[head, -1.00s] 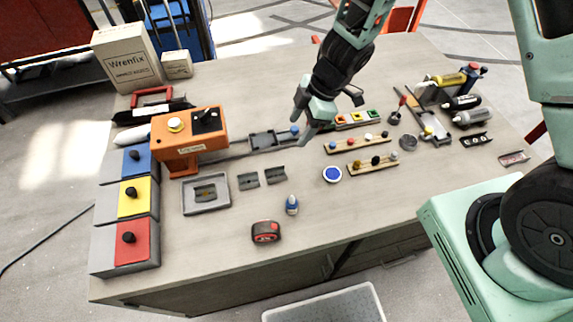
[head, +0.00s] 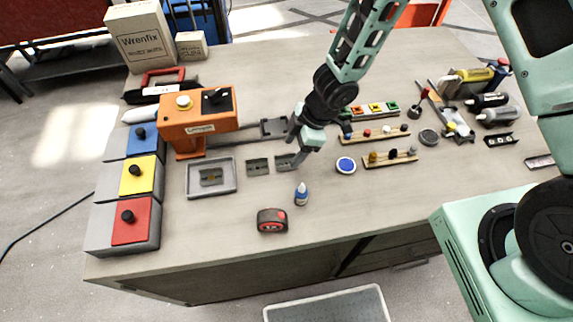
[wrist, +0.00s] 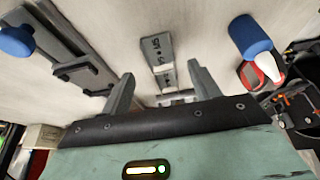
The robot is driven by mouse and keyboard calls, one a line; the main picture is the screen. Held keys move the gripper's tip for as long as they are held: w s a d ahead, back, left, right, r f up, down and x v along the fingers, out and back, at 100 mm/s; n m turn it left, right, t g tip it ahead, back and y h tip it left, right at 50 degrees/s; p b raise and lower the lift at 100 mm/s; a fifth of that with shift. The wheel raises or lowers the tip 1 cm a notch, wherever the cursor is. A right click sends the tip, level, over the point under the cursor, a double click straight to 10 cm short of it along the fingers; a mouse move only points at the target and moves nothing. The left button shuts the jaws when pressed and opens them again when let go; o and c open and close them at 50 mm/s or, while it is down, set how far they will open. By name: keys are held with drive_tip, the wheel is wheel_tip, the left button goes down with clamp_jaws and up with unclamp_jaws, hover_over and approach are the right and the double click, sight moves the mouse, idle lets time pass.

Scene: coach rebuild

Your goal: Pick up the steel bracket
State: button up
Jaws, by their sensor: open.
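Two small grey brackets lie on the table: a left one (head: 257,166) and a right one (head: 284,162). I cannot tell for sure which is the steel bracket. My gripper (head: 297,152) points down, open, just above and beside the right one, partly covering it. In the wrist view my open fingers (wrist: 160,74) stand on either side of a row of grey metal pieces, one with dark marks (wrist: 156,48). Nothing is visibly held, and the gap in height is hard to judge.
A grey tray (head: 190,189) holding a part stands left of the brackets. A rail clamp (head: 271,128) lies behind; a blue disc (head: 346,165) and peg strips (head: 392,158) are to the right.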

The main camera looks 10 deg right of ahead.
sight(284, 164)
drive_tip(key=b+x, duration=0.1)
drive_tip(key=x, duration=0.3)
drive_tip(key=shift+f, duration=0.1)
drive_tip(key=c, duration=1.1)
